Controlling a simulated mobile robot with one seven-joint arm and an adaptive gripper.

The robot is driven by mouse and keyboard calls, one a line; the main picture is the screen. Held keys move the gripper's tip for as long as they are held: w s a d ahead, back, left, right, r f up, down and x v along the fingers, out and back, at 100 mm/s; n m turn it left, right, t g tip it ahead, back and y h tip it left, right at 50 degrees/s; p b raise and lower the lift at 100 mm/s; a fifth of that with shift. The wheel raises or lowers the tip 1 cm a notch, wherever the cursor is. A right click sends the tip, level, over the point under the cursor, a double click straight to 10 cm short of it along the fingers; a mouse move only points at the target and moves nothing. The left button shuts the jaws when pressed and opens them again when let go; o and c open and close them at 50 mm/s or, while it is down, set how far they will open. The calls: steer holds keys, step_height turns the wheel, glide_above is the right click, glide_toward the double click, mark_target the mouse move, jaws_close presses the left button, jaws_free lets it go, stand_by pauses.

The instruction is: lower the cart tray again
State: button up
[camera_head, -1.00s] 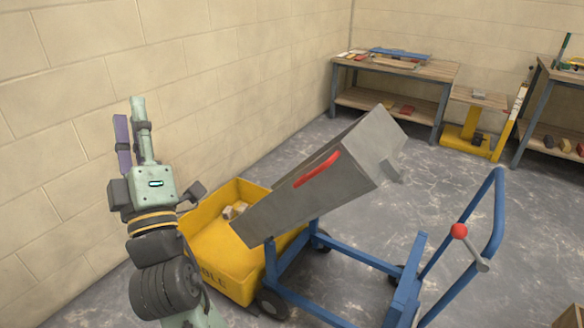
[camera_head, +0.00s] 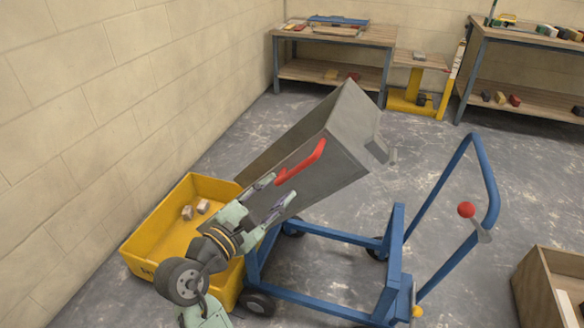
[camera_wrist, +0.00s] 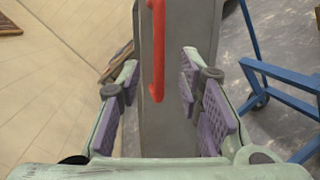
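The grey cart tray (camera_head: 330,150) is tipped up steeply on the blue cart frame (camera_head: 330,239), its low end over a yellow tub (camera_head: 165,232). A red handle (camera_head: 301,161) runs along the tray's near side. My gripper (camera_head: 274,195) is in front of that side, just below and left of the handle. In the wrist view my gripper (camera_wrist: 158,95) is open, its purple pads apart on either side of the red handle (camera_wrist: 157,50). The handle's end shows between the pads, and nothing is gripped.
Wooden blocks (camera_head: 195,210) lie in the tub. The cart's blue push bar has a red-knobbed lever (camera_head: 467,210). A wooden crate (camera_head: 548,285) stands at the right. Workbenches (camera_head: 335,38) line the back wall. Grey floor is clear behind the cart.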

mark_target(294, 173)
steer(key=p+x, duration=0.1)
steer(key=x, duration=0.7)
steer(key=shift+w+d, duration=0.1)
steer(key=shift+w, duration=0.15)
steer(key=shift+c, duration=0.5)
jaws_close()
